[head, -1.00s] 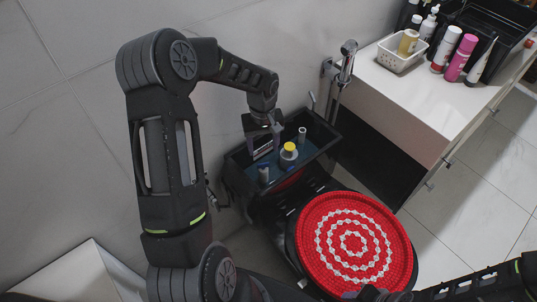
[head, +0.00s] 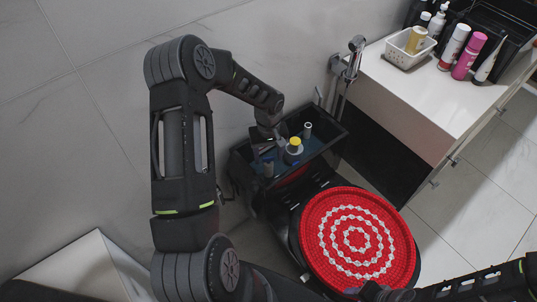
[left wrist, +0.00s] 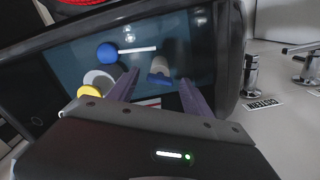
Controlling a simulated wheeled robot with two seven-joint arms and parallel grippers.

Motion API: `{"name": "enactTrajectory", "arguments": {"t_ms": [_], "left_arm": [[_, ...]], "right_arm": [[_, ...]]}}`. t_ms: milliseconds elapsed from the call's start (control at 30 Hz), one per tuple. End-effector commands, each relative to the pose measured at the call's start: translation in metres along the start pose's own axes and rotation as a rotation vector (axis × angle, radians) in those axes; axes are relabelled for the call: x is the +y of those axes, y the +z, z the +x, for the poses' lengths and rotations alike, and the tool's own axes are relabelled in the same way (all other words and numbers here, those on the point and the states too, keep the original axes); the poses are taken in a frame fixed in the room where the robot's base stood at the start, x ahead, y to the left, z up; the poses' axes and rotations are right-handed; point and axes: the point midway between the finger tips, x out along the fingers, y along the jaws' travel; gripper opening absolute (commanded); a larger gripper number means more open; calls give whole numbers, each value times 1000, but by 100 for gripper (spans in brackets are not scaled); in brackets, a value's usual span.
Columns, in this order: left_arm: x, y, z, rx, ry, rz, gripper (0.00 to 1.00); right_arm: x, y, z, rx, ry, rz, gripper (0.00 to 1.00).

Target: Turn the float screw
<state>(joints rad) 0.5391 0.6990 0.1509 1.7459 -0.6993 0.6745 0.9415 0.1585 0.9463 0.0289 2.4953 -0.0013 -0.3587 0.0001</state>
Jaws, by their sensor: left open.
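The open black toilet tank (head: 240,176) holds water and several fittings. A yellow cap (head: 295,141) tops a pale fitting, and grey cylinders (head: 307,130) stand at the sides. In the left wrist view a blue ball (left wrist: 107,53) carries a white rod (left wrist: 137,50). A grey cylinder with a blue end (left wrist: 160,69) shows between the fingers, apart from both as far as I can see. I cannot tell which part is the float screw. My left gripper (left wrist: 158,90) is open and empty over the tank, left of the yellow cap in the head view.
A red and white round lid (head: 357,238) lies in front of the tank. A hand sprayer (head: 355,58) hangs on the wall beside it. A white counter (head: 408,92) with a basket (head: 409,58) and several bottles is at right. Tiled wall rises behind.

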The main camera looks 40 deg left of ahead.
Motion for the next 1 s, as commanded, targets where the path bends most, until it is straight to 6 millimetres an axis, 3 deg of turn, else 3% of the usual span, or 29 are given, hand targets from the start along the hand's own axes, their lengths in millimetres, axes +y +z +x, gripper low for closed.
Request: {"name": "enactTrajectory", "arguments": {"t_ms": [233,900,1000], "left_arm": [[0,0,0,1,0,0,57],[0,0,0,1,0,0,3],[0,0,0,1,0,0,0]], "right_arm": [[0,0,0,0,0,0,36],[0,0,0,0,0,0,36],[0,0,0,0,0,0,36]]}}
